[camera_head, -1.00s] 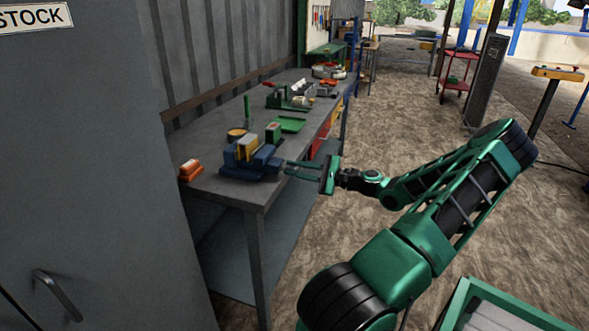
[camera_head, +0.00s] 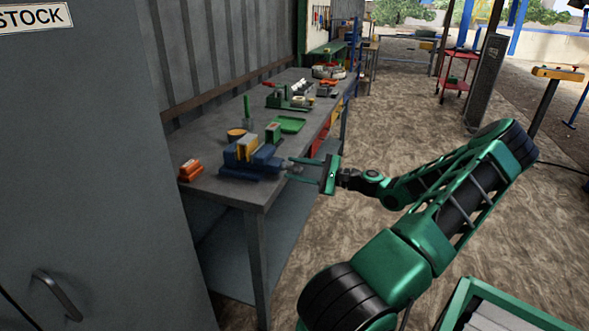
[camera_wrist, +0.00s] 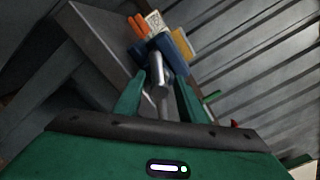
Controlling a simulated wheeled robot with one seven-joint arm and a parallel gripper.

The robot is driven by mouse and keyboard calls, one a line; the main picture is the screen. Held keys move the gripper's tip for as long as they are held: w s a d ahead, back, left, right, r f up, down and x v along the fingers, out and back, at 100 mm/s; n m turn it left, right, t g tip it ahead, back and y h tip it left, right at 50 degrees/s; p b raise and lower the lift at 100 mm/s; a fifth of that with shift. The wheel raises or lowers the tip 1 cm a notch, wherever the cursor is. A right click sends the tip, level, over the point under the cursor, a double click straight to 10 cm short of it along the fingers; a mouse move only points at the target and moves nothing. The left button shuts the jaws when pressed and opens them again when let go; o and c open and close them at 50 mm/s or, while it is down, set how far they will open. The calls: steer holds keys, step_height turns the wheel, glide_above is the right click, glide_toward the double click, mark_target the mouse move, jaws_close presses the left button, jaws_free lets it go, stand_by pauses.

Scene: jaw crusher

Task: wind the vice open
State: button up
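The blue vice (camera_head: 262,163) stands on the near end of the grey workbench, with a yellow block (camera_head: 246,147) at its jaws. In the wrist view the blue vice body (camera_wrist: 179,46) is ahead of my fingers, beside the yellow block (camera_wrist: 181,40). A silver screw end or handle (camera_wrist: 160,88) points from the vice towards my palm. My gripper (camera_head: 291,168) is level with this end of the vice. Its two green fingers are apart, one on each side of the silver part in the wrist view (camera_wrist: 160,82). I cannot tell whether either finger touches it.
Orange pieces (camera_head: 190,170) lie at the bench's near corner. A small green block (camera_head: 273,132), a green tray (camera_head: 291,124) and a round tin (camera_head: 236,135) are behind the vice. A grey cabinet (camera_head: 90,180) stands at left.

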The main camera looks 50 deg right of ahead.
steer(key=v, duration=1)
steer(key=shift+s+d, duration=0.2)
steer(key=shift+s, duration=0.1)
steer(key=shift+f, duration=0.1)
